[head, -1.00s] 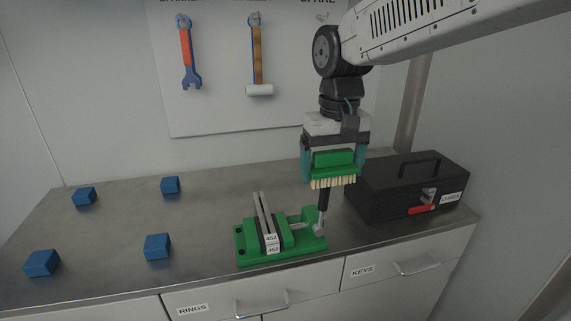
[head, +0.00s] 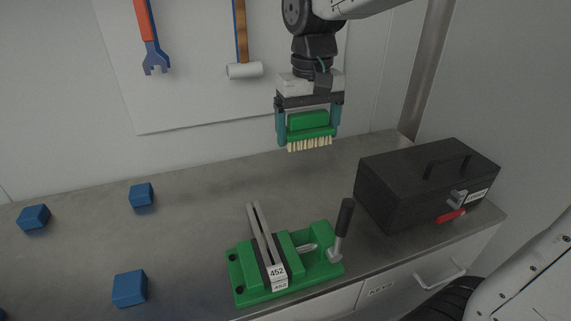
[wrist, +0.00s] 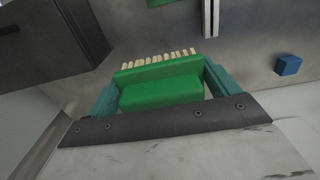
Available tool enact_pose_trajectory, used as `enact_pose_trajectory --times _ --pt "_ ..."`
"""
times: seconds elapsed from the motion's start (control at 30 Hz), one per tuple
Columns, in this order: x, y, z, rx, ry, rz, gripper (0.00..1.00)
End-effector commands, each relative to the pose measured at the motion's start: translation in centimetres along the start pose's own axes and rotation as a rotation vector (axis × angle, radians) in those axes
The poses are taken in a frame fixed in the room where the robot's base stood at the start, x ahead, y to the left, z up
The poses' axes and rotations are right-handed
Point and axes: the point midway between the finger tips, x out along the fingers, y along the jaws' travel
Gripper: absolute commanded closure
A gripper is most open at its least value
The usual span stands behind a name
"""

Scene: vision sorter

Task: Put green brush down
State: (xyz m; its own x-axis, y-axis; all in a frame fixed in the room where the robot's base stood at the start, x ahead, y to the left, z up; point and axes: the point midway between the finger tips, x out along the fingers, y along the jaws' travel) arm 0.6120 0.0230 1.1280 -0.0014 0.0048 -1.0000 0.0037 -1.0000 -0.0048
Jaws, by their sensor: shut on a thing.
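The green brush (head: 310,125) with pale bristles is in my gripper (head: 309,124). The gripper is shut on the brush's green body, one teal finger on each side. The bristles point down and hang in the air above the metal worktop (head: 195,235), clear of it. In the wrist view the brush (wrist: 160,92) sits between the two teal fingers, bristles facing away from the wrist.
A green vise (head: 245,283) with a black-handled lever stands at the front middle. A black toolbox (head: 395,192) stands at the right. Several blue blocks (head: 130,288) lie at the left. A wrench (head: 150,45) and a hammer (head: 242,70) hang on the wall board. The worktop behind the vise is clear.

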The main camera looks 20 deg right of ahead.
Motion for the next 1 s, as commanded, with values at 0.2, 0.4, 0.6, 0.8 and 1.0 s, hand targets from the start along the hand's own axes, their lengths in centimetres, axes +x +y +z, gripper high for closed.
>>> enact_pose_trajectory --times 0.2,0.4,0.6,0.8,1.0 --pt "1.6 0.3 0.0 0.004 -0.002 0.0 0.46" --pt "4.3 0.6 0.0 0.009 -0.004 0.0 0.46" --pt "8.0 0.5 0.1 0.007 -0.005 0.001 0.46" --pt "12.1 0.4 0.0 0.005 -0.004 0.0 0.46" --pt "14.1 0.5 -0.9 0.005 -0.001 0.0 0.46"
